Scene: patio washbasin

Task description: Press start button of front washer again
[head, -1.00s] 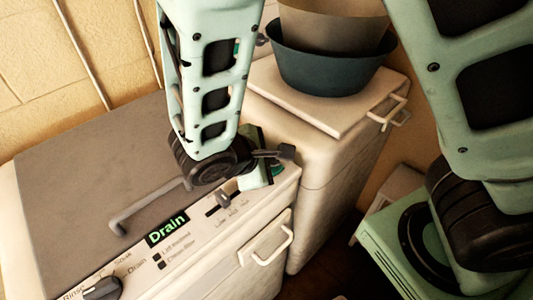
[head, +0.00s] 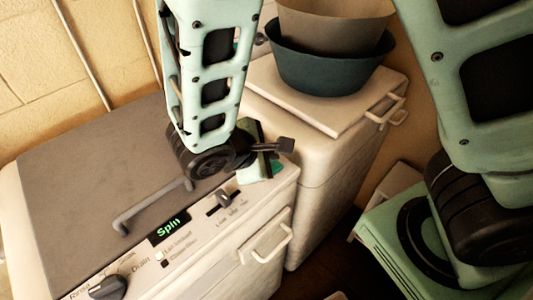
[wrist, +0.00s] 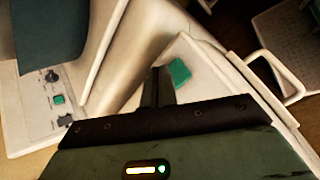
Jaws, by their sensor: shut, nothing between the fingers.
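The front washer (head: 85,170) fills the lower left of the head view, and its display (head: 170,228) reads "Spin". A green start button (head: 276,167) shows at the right end of its panel, partly hidden behind my gripper. It also shows in the wrist view (wrist: 180,73), just beside and beyond my fingers. My gripper (head: 285,146) is shut and empty, close to the button and seemingly a little above it. I cannot tell the exact gap. The fingers also show in the wrist view (wrist: 160,88).
A second washer (head: 320,150) stands behind, with a dark blue basin (head: 320,75) on its lid. Its small panel (wrist: 50,95) has another green button. The front washer has a knob (head: 108,287), a slider (head: 222,200) and a door handle (head: 270,245). A green machine (head: 405,240) stands at right.

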